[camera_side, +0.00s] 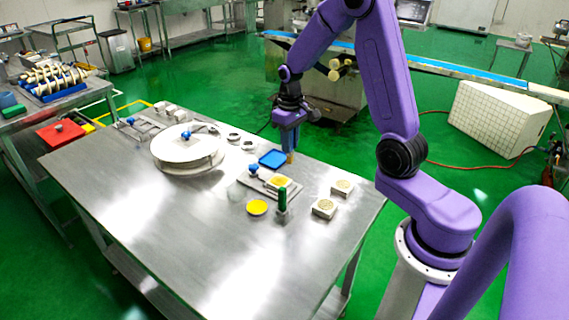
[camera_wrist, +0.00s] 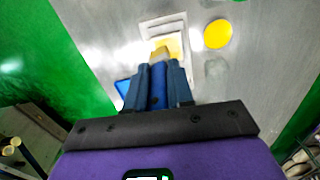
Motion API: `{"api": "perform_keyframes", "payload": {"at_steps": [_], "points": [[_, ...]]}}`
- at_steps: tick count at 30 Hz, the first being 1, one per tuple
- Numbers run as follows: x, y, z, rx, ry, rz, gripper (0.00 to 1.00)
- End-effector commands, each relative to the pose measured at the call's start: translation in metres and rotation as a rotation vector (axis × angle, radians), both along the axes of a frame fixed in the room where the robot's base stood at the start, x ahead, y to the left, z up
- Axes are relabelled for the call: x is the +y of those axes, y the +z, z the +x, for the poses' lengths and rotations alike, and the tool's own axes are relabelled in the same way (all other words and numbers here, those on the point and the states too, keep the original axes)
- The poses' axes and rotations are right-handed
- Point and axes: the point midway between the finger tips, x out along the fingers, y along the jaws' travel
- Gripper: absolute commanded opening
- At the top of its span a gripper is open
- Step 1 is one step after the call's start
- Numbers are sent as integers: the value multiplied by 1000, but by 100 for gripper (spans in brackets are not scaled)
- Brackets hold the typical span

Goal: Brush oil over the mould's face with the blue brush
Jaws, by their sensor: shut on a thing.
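My gripper (camera_side: 289,146) is shut on the blue brush (camera_wrist: 158,84), bristles pointing down. Its tan bristles (camera_side: 290,158) show just below the fingers in the side view. The mould (camera_side: 279,182), a pale block with a yellow face, sits on a metal plate on the table, below the brush. In the wrist view the bristles (camera_wrist: 160,53) overlap the mould's yellow face (camera_wrist: 175,46); the side view shows the tip higher than the mould, and whether they touch I cannot tell. A yellow dish (camera_side: 257,208) lies in front of the mould, also in the wrist view (camera_wrist: 217,34).
A blue tray (camera_side: 272,158) lies behind the mould. A green upright object (camera_side: 282,200) stands close in front of it. Two pale round-faced blocks (camera_side: 342,187) (camera_side: 324,208) are to the right. A round white turntable (camera_side: 187,145) stands left. The table's front (camera_side: 190,240) is clear.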

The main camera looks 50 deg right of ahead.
Motion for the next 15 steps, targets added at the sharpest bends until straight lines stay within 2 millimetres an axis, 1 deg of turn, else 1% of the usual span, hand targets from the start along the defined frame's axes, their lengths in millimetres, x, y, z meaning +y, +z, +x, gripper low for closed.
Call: {"api": "perform_keyframes", "payload": {"at_steps": [4, 6, 8, 15], "points": [[0, 0, 2, 0, 0, 0, 0], [-1, 0, 7, 0, 0, 0, 0], [-1, 0, 15, 0, 0, 0, 0], [-4, 0, 53, 0, 1, 0, 0]]}}
